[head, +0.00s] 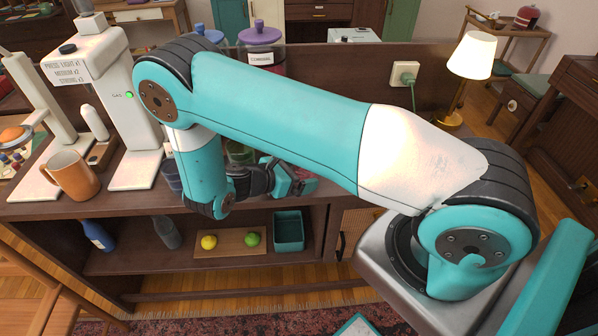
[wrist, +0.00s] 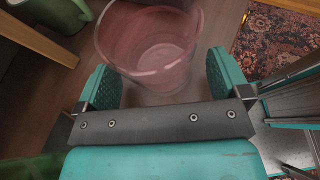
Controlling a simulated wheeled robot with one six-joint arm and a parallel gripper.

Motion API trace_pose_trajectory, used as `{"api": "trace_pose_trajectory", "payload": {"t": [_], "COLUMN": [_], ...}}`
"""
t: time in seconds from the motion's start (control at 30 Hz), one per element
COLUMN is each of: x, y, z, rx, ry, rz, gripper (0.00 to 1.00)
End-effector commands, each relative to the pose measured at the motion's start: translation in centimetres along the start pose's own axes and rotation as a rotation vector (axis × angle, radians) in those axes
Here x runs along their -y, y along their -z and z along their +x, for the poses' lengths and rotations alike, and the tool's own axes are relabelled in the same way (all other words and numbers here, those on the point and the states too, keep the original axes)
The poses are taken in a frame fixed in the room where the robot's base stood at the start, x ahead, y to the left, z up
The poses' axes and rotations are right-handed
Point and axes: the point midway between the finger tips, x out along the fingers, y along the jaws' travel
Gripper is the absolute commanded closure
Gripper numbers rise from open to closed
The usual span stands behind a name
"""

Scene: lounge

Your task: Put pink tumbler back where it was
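The pink tumbler (wrist: 150,45) is see-through and sits between my gripper's two fingers in the wrist view, with its open rim toward the top of the picture. My arm hides part of the counter top.
An orange-brown mug (head: 70,175) and a white dispenser (head: 115,100) stand on the left. A purple-lidded jar (head: 262,55) is behind my arm. The shelf below holds a tray (head: 230,252) with a lemon and a lime, a teal bin (head: 289,232) and bottles. A lamp (head: 472,58) stands right.

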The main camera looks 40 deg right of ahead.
Motion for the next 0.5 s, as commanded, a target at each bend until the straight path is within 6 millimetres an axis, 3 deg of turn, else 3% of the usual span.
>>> {"api": "trace_pose_trajectory", "payload": {"t": [0.23,0.5], "x": [-0.1,-0.1], "y": [-0.2,0.0], "z": [-0.9,-6.5], "rx": [-0.001,-0.002], "ry": [-0.003,-0.006], "rz": [0.001,0.002], "gripper": [0.06,0.06]}}
